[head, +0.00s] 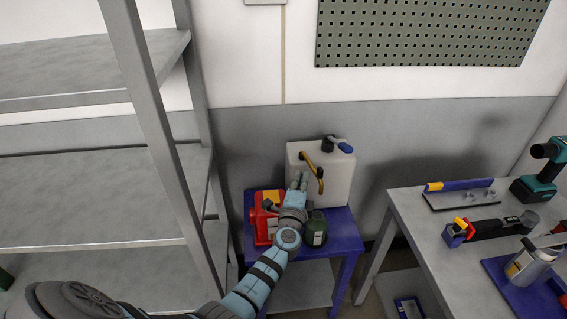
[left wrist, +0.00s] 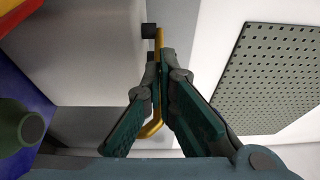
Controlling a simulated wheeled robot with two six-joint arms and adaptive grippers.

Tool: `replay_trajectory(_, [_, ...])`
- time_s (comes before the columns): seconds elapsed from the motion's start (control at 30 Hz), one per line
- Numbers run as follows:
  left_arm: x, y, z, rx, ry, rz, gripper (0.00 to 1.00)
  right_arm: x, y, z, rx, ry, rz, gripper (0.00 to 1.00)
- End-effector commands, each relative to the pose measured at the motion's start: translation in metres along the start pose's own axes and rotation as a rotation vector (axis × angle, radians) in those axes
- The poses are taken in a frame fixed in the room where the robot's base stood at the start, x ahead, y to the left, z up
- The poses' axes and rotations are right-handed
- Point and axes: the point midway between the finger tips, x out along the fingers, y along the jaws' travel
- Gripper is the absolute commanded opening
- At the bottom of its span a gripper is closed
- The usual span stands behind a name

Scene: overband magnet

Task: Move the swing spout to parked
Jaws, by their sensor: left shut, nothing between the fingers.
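The swing spout (head: 312,166) is a thin yellow bent tube on the front of a white container (head: 338,187). In the head view it slants down to the right, with a dark end. In the left wrist view the spout (left wrist: 158,37) shows beyond my fingertips and again below them, partly hidden behind the fingers. My left gripper (head: 299,179) is at the spout, just left of its lower part in the head view. The left gripper (left wrist: 162,68) is shut with nothing between its fingers. I cannot tell whether it touches the spout. My right gripper is not in view.
The container stands on a blue table (head: 342,222) with a red can (head: 266,226) and a green bottle (head: 316,231) close by my left wrist. A grey shelf rack (head: 160,170) stands left. A grey workbench (head: 415,230) with tools stands right.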

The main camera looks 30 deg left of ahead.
Motion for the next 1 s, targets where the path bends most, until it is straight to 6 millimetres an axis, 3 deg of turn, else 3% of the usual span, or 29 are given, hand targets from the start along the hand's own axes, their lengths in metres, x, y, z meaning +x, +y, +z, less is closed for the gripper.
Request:
replay_trajectory(0.23, [-0.001, 0.0, 0.01, 0.001, -0.001, 0.0, 0.0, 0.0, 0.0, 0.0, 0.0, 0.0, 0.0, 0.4])
replay_trajectory(0.7, [-0.055, -0.001, 0.041, 0.001, 0.0, -0.001, 0.0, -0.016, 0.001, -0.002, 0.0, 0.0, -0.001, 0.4])
replay_trajectory(1.0, [-0.057, 0.0, 0.042, 0.0, 0.0, 0.0, 0.0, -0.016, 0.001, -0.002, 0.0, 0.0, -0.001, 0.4])
